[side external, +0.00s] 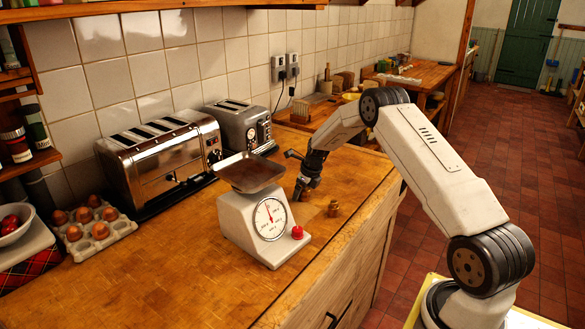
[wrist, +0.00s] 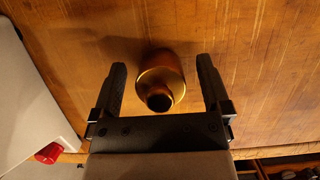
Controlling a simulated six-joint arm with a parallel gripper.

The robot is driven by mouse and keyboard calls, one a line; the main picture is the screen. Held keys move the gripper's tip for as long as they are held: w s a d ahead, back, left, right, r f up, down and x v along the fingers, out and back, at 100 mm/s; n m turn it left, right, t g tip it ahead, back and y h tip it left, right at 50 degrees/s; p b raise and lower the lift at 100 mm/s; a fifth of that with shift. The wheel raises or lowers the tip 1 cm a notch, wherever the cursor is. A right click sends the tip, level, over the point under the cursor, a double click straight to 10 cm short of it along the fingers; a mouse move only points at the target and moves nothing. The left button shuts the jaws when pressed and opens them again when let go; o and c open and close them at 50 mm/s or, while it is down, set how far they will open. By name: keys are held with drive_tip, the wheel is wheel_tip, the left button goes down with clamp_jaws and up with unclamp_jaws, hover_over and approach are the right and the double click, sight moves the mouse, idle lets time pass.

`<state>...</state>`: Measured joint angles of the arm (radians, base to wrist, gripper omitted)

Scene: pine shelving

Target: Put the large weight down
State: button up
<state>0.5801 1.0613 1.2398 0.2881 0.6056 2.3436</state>
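A brass weight with a narrow knob (side external: 333,208) stands upright on the wooden counter, just right of the white scale. In the wrist view a single brass weight (wrist: 160,75) lies between my two fingers, with a gap on each side. My gripper (side external: 300,192) points down behind the scale's right side, close to the weight; its tips are partly hard to make out there. In the wrist view my gripper (wrist: 161,68) is open and the fingers do not touch the weight. The scale (side external: 252,215) has an empty metal pan (side external: 249,172) and a dial.
The scale's body (wrist: 30,100) and red knob (wrist: 48,153) are close on the left in the wrist view. A toaster (side external: 160,160) and a smaller one (side external: 237,125) stand along the tiled wall. An egg tray (side external: 115,230) is at left. The front counter (side external: 170,285) is clear.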

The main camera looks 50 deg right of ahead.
drive_tip(key=shift+r, duration=0.1)
drive_tip(key=v, duration=1.2)
idle(0.4)
idle(0.5)
drive_tip(key=s+a+m, duration=1)
drive_tip(key=a+m, duration=0.5)
drive_tip(key=m, duration=0.3)
drive_tip(key=s+a+m, duration=1.1)
drive_tip(key=a+m, duration=0.5)
drive_tip(key=m, duration=0.2)
drive_tip(key=shift+r+g, duration=0.15)
drive_tip(key=shift+g, duration=0.25)
